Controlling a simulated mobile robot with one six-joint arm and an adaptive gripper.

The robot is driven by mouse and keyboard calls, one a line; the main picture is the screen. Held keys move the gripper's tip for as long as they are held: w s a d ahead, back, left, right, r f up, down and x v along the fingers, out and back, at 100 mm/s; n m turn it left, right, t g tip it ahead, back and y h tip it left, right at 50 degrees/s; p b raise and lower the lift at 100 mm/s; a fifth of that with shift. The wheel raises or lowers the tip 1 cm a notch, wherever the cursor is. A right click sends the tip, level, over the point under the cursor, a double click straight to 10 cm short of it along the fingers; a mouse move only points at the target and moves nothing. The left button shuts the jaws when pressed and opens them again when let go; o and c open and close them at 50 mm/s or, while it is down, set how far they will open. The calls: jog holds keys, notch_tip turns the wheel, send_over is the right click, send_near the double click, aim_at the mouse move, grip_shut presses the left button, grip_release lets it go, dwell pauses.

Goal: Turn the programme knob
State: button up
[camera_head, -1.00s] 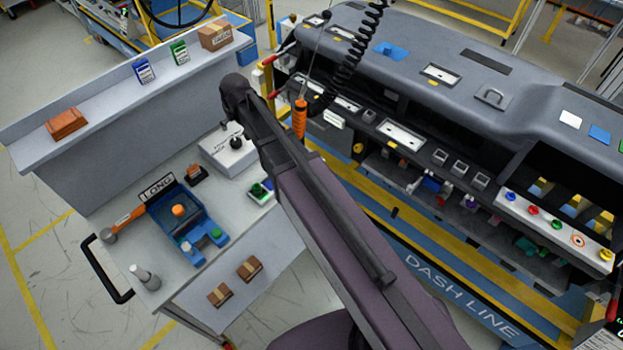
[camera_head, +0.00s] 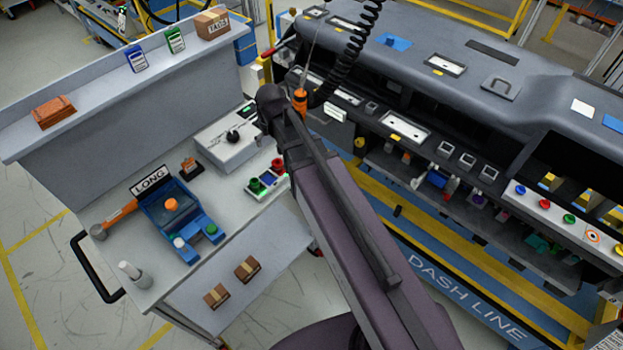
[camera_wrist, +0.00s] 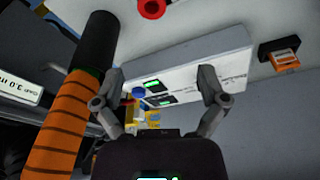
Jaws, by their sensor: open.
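A white box (camera_head: 226,152) stands on the workbench left of my arm in the head view. A black knob (camera_head: 232,135) shows on its top, which seems to be the programme knob. In the wrist view my gripper (camera_wrist: 156,96) is open, with its two fingers spread and nothing held. A pale panel (camera_wrist: 190,70) with small green displays and fine print lies beyond the fingers. A blue button (camera_wrist: 138,92) shows between them. I cannot make out the knob in the wrist view. In the head view my gripper is hidden behind my arm.
An orange-banded tool (camera_wrist: 72,110) hangs close on the left in the wrist view; its orange part (camera_head: 300,101) shows by my arm in the head view. A button pad (camera_head: 266,180), a blue fixture (camera_head: 180,215) and the grey dashboard (camera_head: 440,50) are nearby.

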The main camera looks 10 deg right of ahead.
jog(key=s+d+f+m+g+b, duration=0.2)
jog(key=s+d+f+b, duration=0.4)
jog(key=s+d, duration=0.3)
jog(key=shift+s+d+f+h, duration=0.3)
jog(key=shift+s+f, duration=0.3)
jog(key=shift+s, duration=0.3)
jog(key=s, duration=0.1)
jog(key=s+d, duration=0.1)
jog(key=shift+s+d+g, duration=0.3)
dwell(1.9)
